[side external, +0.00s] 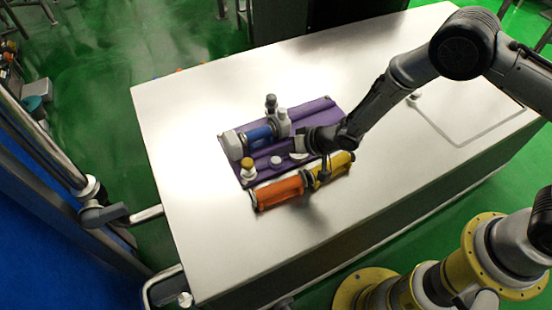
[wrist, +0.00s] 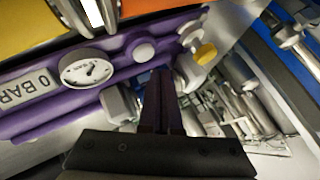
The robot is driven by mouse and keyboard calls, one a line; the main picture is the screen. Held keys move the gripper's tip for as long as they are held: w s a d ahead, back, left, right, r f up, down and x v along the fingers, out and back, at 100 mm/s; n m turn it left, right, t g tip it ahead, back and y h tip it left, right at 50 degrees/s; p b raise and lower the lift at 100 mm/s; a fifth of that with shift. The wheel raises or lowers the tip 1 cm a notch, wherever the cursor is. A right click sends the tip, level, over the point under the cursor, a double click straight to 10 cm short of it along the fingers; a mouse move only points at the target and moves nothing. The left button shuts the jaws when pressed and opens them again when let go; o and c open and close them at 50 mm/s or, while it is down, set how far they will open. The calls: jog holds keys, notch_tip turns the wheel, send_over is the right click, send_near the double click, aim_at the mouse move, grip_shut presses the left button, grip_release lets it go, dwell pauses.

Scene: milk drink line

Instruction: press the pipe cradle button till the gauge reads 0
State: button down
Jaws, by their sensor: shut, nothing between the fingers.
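The purple pipe cradle (side external: 318,108) lies on the steel table; its purple body also shows in the wrist view (wrist: 60,117). A round pale button (wrist: 143,50) sits on it, beside a white dial gauge (wrist: 87,70) with a dark needle whose exact reading I cannot make out. A plate (wrist: 30,88) beside the gauge reads "0 BAR". My gripper (wrist: 161,73) is shut and empty, its fingertips close to the button in the picture. I cannot tell whether they touch it. In the side view my dark hand is over the cradle's right part.
An orange pipe (side external: 277,192) and a yellow pipe (side external: 333,166) lie along the cradle's near side. A blue pipe (side external: 258,134) with pale fittings is at its far side. A yellow-capped fitting (side external: 248,168) stands at the left. The steel table (side external: 185,120) is clear around the cradle.

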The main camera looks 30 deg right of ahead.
aim_at(280, 162)
jog(key=shift+r, duration=2.1)
